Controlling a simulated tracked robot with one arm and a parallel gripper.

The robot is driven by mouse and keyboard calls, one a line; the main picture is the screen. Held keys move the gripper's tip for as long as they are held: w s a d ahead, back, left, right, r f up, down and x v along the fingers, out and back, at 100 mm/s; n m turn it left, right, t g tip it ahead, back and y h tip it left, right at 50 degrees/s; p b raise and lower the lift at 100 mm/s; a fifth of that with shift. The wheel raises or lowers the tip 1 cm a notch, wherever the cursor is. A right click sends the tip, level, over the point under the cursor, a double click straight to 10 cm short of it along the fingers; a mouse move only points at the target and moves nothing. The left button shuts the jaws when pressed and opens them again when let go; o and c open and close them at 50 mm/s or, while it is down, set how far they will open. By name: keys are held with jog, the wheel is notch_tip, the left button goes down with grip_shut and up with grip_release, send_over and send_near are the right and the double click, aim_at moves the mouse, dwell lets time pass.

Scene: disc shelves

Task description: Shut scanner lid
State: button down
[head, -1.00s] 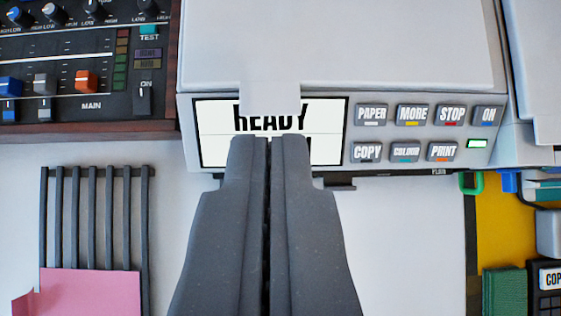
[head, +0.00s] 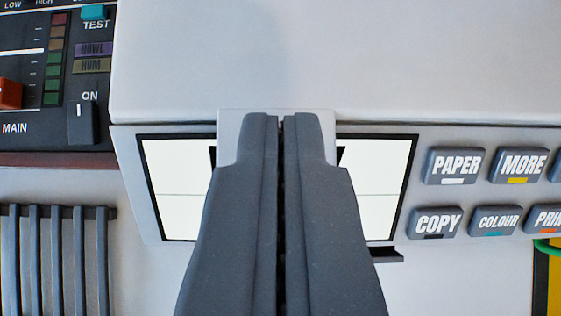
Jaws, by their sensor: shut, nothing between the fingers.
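The scanner lid (head: 400,60) is a pale grey panel that fills the upper right of the view. A small tab (head: 229,130) of the same grey hangs from the middle of its front edge, over the display. My gripper (head: 281,118) is shut and empty, with its fingertips in front of the tab. I cannot tell whether they touch it. From this angle the lid looks down or nearly down, and any gap under it cannot be made out. The scanner's white display (head: 178,190) is partly hidden behind my fingers.
Buttons PAPER (head: 455,165), MORE, COPY and COLOUR sit right of the display. A dark mixer panel (head: 50,120) with a switch and a teal TEST button is at the upper left. A grey slatted rack (head: 55,260) stands at the lower left. White surface lies below the scanner.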

jog(key=shift+f, duration=0.25)
